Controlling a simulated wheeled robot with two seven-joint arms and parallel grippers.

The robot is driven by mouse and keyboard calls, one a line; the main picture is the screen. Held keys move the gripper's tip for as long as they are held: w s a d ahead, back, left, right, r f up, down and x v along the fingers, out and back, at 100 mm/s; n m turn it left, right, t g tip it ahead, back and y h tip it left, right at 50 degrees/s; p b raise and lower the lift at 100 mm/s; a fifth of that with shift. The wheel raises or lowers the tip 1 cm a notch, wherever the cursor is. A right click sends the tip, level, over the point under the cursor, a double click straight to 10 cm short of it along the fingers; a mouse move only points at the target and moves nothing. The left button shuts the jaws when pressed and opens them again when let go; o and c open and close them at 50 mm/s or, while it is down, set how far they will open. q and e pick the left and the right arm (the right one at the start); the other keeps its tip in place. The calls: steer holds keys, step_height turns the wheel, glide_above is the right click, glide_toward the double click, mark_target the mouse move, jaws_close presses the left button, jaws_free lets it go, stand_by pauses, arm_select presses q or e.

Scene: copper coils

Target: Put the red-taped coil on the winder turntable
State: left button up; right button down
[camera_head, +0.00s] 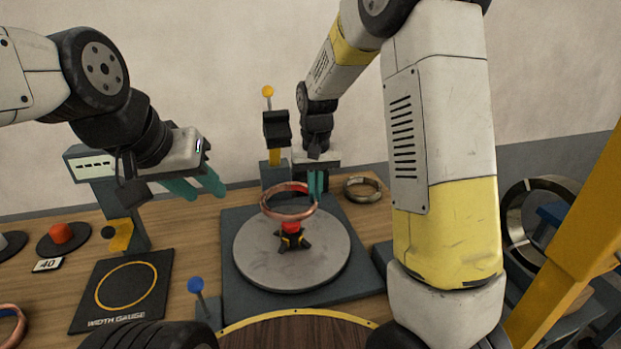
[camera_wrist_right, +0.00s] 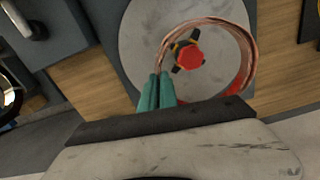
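My right gripper (camera_head: 315,184) is shut on the rim of a copper coil (camera_head: 268,212). A red patch shows at the coil's far side in the head view. The coil is held roughly level above the round grey winder turntable (camera_head: 262,262), apart from its plate. The turntable's dark hub with a red top (camera_head: 291,228) stands below the ring. In the right wrist view the coil (camera_wrist_right: 249,62) appears around the red-topped hub (camera_wrist_right: 189,57), with the teal fingers (camera_wrist_right: 157,92) on its rim. My left gripper (camera_head: 197,186) is open and empty, left of the turntable.
A width gauge mat (camera_head: 150,312) lies left of the turntable. A blue-knobbed lever (camera_head: 196,286) stands at its front left, and a yellow-knobbed post (camera_head: 268,92) behind. Another coil (camera_head: 362,189) lies at back right; a copper coil (camera_head: 12,326) is at far left.

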steer(key=shift+f, duration=5.55)
steer(key=c, duration=1.6)
jaws_free()
steer(key=shift+o, duration=0.2)
